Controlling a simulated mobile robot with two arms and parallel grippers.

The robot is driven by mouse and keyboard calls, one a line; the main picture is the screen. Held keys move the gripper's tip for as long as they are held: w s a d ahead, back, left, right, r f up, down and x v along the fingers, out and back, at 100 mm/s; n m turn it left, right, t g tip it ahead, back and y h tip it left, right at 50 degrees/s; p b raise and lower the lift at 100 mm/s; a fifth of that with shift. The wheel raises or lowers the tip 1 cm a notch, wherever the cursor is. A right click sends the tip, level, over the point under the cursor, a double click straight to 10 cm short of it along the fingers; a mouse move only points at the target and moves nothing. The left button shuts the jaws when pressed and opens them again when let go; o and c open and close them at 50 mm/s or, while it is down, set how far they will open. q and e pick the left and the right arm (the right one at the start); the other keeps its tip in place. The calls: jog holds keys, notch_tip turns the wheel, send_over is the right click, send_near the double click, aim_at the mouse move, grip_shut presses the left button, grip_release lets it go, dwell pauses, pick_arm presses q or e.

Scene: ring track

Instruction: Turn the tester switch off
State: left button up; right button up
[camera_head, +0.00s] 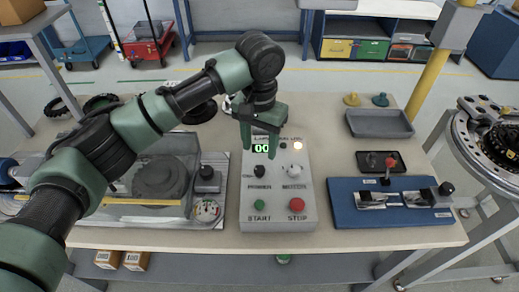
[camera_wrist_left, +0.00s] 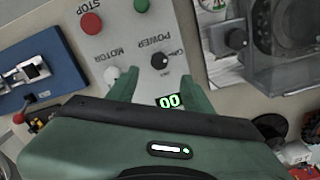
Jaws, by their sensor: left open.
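The tester is a grey control box (camera_head: 278,222) on the workbench, with a lit green "00" display and a glowing lamp (camera_head: 298,146). Its black POWER knob (camera_head: 261,173) sits left of the white MOTOR knob (camera_head: 294,171). Both knobs also show in the left wrist view, POWER (camera_wrist_left: 159,62) and MOTOR (camera_wrist_left: 111,74). My left gripper (camera_head: 260,152) is open and empty above the upper panel, its fingers beside the display. In the left wrist view, the POWER knob lies just beyond and between the open fingertips (camera_wrist_left: 160,85). My right gripper is not in view.
Green START (camera_head: 259,205) and red STOP (camera_head: 296,205) buttons sit below the knobs. A clear-covered machine (camera_head: 150,180) stands left, with a gauge (camera_head: 206,209). A blue fixture board (camera_head: 390,212) and grey tray (camera_head: 379,124) are right. Some bare bench lies between box and board.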

aim_at(259, 169)
pick_arm(q)
jog(key=shift+f, duration=0.35)
jog(key=f, duration=0.3)
jog(key=f+p, duration=0.1)
jog(key=f, duration=0.1)
jog(key=shift+s+f, duration=0.3)
jog(key=shift+f, duration=0.05)
jog(key=shift+w+f, duration=0.1)
jog(key=shift+f, duration=0.4)
grip_shut()
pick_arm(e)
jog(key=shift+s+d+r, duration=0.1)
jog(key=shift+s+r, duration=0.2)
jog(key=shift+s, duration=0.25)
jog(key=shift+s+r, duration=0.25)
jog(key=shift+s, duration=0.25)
